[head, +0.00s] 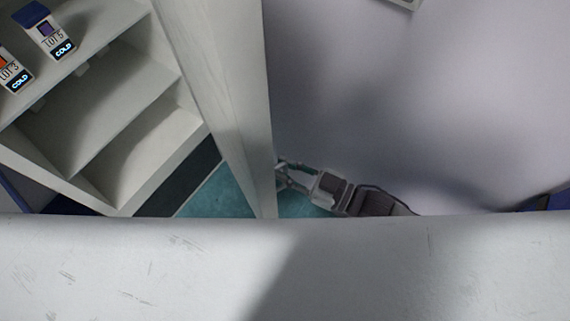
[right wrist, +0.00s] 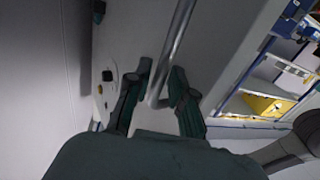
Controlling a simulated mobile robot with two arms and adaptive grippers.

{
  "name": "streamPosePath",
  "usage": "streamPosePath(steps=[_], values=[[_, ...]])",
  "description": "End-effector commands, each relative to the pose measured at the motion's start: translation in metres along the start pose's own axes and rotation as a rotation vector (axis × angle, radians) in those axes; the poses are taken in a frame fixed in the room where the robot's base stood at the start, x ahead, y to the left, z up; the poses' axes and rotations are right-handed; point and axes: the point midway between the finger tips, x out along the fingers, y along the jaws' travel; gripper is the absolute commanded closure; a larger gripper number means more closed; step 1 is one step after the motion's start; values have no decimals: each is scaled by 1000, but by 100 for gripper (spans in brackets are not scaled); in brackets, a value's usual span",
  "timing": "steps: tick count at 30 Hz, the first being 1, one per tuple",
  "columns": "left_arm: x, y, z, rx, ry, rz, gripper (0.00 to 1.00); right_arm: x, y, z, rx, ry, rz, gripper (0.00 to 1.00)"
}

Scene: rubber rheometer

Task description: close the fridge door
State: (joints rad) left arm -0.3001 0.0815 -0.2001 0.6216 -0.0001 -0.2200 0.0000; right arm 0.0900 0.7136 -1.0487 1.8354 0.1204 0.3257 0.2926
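The fridge (head: 112,115) stands open at the left of the head view, its white shelves exposed. Its door (head: 232,90) shows nearly edge-on as a tall pale panel in the middle. My right gripper (head: 281,175) is beside the lower right side of the door. In the right wrist view its dark fingers (right wrist: 160,72) are spread, with a metal bar (right wrist: 178,35), apparently the door handle, running between them. I cannot tell whether a finger touches the bar. My left gripper is not in view.
Cartons marked COLD, LOT 3 (head: 14,72) and LOT 5 (head: 46,32), stand on the fridge's upper shelf. A teal floor patch (head: 212,195) lies below the door. A rack with a yellow bin (right wrist: 268,106) stands at the right of the wrist view.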

Motion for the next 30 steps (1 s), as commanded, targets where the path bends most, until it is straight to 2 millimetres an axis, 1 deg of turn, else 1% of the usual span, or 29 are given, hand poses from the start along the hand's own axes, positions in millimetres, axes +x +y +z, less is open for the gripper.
streamPosePath(steps=[8, 9, 13, 25, 30], values=[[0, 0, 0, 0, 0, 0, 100, 2, 0, 0, 0, -1, 0, 77], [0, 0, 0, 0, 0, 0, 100, 2, 0, 0, 0, -1, 0, 79], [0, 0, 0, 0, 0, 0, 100, 2, 0, 0, 0, -1, 0, 100], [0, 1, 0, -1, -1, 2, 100, 2, 0, 0, 0, 0, 0, 100], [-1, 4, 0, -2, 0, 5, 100, 3, -4, 0, 2, 0, 6, 100]])
